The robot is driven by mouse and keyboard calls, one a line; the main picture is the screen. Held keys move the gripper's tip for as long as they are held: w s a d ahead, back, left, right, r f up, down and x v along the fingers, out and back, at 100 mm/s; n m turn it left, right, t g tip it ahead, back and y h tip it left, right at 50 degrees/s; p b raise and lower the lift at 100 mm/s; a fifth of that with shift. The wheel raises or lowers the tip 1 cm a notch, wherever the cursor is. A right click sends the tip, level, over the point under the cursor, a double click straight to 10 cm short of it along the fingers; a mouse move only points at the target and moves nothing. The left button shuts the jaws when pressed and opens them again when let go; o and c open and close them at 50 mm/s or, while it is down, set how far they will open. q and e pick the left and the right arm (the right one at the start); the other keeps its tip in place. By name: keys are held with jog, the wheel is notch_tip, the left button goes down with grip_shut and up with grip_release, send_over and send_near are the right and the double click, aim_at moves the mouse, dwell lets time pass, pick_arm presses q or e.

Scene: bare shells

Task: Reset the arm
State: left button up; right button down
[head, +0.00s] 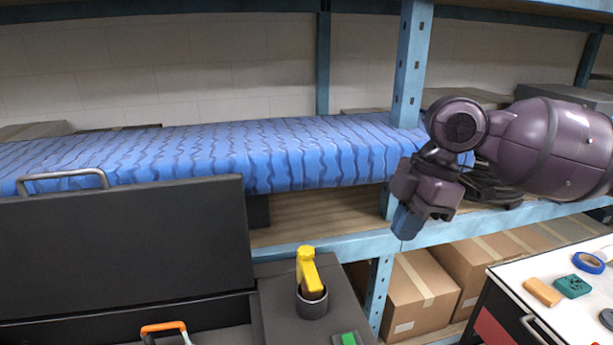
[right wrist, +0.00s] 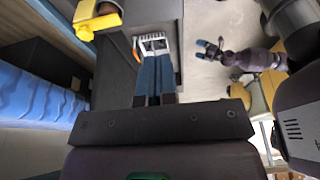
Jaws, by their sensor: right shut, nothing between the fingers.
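My right gripper (head: 407,222) hangs at the right of the head view, in front of the blue shelf post, with its blue fingertips pointing down. In the right wrist view its blue fingers (right wrist: 154,78) are together with nothing between them. My right arm (head: 545,145) reaches in from the right edge. The left arm is out of the head view. A purple arm with a small blue-tipped gripper (right wrist: 212,50), which looks like my left one, shows in the right wrist view. It is too small to tell its jaw state.
A yellow-handled tool (head: 308,273) stands in a dark cup (head: 312,304) below and left of the gripper. A black open lid (head: 125,250) is at left. Blue ridged material (head: 230,155) lies on the shelf. Cardboard boxes (head: 420,297) and a white-topped cart (head: 560,320) are lower right.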

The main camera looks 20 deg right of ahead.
jog(key=s+a+f+m+t+y, duration=0.1)
jog(key=s+a+f+m, duration=0.25)
jog(key=f, duration=0.65)
jog(key=s+a+f+m+t, duration=0.2)
jog(key=a+f, duration=0.2)
jog(key=f, duration=0.7)
jog(key=s+d+f+m+h, duration=0.3)
jog(key=s+d+f+m, duration=0.1)
jog(key=s+m, duration=0.25)
jog(key=s+d+f+m+h, duration=0.2)
jog(key=s+d+f+m, duration=0.25)
jog(key=s, duration=0.25)
pick_arm(q)
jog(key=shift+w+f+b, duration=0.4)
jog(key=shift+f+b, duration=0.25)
jog(key=shift+b, duration=0.6)
pick_arm(e)
jog(key=w+f+t, duration=0.7)
jog(key=f+t, duration=0.1)
jog(key=f, duration=0.5)
jog(key=shift+w+a+f+y, duration=0.15)
jog(key=shift+w+a+y, duration=0.05)
jog(key=shift+a+y, duration=0.15)
